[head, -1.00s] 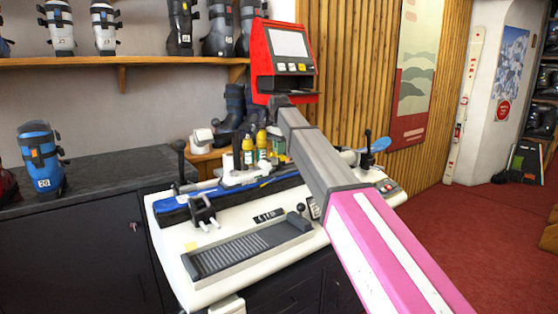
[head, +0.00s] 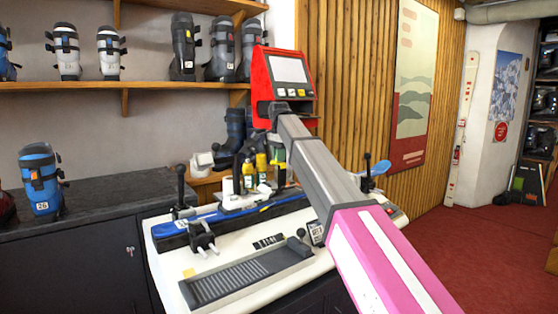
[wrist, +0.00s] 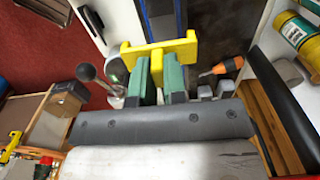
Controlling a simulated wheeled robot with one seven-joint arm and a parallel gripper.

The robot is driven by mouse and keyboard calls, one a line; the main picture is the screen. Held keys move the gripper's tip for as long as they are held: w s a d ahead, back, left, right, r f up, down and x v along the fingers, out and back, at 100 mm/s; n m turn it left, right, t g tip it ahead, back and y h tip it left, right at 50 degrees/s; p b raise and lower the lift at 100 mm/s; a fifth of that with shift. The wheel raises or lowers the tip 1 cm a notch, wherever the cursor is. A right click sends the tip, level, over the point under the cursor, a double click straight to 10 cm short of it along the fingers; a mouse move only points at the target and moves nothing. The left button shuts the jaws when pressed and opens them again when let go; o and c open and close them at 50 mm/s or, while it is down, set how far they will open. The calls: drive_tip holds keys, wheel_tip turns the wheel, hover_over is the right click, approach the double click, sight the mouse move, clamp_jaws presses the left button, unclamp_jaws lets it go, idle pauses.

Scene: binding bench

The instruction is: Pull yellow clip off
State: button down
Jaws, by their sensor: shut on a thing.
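The yellow clip (wrist: 160,50) shows in the wrist view as a wide yellow bar with an upright end on the right. My gripper (wrist: 157,72) has two green fingers shut on it from below in that picture. Behind the clip, the blue-edged ski (wrist: 146,18) runs toward the top. I cannot tell whether the clip still touches the ski. In the head view, the blue ski (head: 200,216) lies along the white bench (head: 235,262), and my arm hides the clip and most of my gripper.
Yellow-labelled bottles (head: 261,168) stand behind the ski, and one (wrist: 300,35) shows at right in the wrist view. An orange-handled tool (wrist: 222,67) lies near the clip. A red machine (head: 284,75) stands behind. Upright black-handled clamps (head: 181,185) rise from the bench.

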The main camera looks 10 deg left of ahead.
drive_tip(key=shift+r, duration=1.55)
